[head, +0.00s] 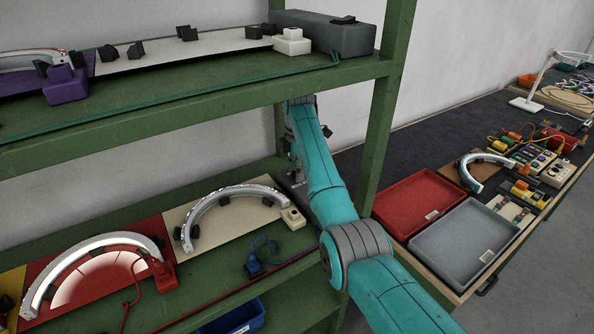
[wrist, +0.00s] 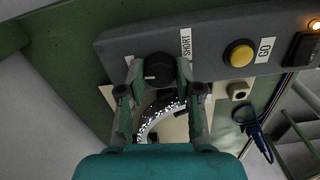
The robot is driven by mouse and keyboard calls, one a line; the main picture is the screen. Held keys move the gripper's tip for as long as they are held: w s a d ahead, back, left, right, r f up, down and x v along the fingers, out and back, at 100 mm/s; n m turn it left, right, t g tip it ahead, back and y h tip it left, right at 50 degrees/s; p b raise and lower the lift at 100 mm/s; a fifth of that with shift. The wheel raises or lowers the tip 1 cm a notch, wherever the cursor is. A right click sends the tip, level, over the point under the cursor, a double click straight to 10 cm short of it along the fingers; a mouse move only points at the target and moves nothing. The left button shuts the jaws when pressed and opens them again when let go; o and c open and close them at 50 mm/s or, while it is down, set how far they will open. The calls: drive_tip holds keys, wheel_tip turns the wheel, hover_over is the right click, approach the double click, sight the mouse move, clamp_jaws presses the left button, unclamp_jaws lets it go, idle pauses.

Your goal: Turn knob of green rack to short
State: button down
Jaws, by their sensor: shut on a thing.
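The green rack (head: 388,130) fills the left and middle of the head view. In the wrist view a dark round knob (wrist: 158,69) sits on a grey control box (wrist: 215,48) fixed to the green frame. A white label reading SHORT (wrist: 186,42) is just right of the knob. My gripper (wrist: 159,73) has one finger on each side of the knob and is shut on it. Which way the knob points is too dark to tell. In the head view my arm reaches in between the shelves, and its end is partly hidden by the rack.
A yellow button (wrist: 239,53) marked GO and a lit orange lamp (wrist: 314,24) are right of the knob. Below is an arc on a pale board (head: 180,222). A blue plug (head: 254,264) lies on the shelf. Red (head: 405,202) and grey (head: 465,243) trays stand on the bench.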

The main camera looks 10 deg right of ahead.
drive_tip(key=m, duration=1.1)
drive_tip(key=shift+m, duration=0.3)
drive_tip(key=m, duration=1)
drive_tip(key=shift+m, duration=0.4)
drive_tip(key=c, duration=0.8)
unclamp_jaws()
